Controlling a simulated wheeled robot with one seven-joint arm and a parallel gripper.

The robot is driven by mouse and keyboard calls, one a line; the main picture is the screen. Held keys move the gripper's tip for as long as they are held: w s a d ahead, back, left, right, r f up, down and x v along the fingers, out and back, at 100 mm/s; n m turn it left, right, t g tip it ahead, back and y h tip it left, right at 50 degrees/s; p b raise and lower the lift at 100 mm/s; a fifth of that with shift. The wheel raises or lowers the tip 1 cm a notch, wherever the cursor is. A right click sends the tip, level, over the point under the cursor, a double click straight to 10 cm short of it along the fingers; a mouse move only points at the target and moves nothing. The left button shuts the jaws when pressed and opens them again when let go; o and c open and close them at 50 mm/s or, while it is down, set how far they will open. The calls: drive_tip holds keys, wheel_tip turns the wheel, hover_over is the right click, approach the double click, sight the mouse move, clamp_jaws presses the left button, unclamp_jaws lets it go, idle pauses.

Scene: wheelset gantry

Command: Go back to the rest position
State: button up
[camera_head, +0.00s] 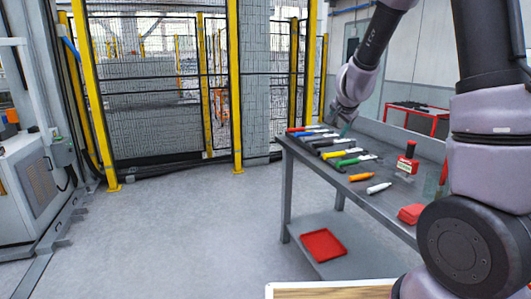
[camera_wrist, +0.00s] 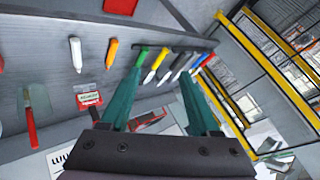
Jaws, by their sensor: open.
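My gripper (camera_head: 346,127) hangs above the far left part of the grey workbench (camera_head: 287,143) in the head view. In the wrist view, my gripper (camera_wrist: 160,76) shows two green fingers spread apart with nothing held between them. The fingers point towards a row of tools with coloured handles, which lie on the bench apart from them. My arm is stretched out over the bench from the right. No marked rest position is visible.
The bench holds a yellow-handled tool (camera_head: 343,162), an orange marker-like item (camera_head: 361,177), a white one (camera_head: 379,188) and a red block (camera_head: 411,214). A red tray (camera_head: 323,245) lies on the lower shelf. Yellow-posted fencing (camera_head: 235,90) stands behind. The floor left is clear.

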drive_tip(key=s+a+r+n+y, duration=0.1)
drive_tip(key=s+r+n+y, duration=0.15)
drive_tip(key=s+r, duration=0.65)
drive_tip(key=s+a+r+n+y, duration=0.1)
drive_tip(key=s+r+n+y, duration=0.3)
drive_tip(key=s, duration=0.9)
drive_tip(key=s+d+r+g+h, duration=0.1)
drive_tip(key=s+h, duration=0.3)
drive_tip(key=s, duration=0.6)
drive_tip(key=shift+d+g, duration=0.5)
drive_tip(key=shift+d, duration=0.15)
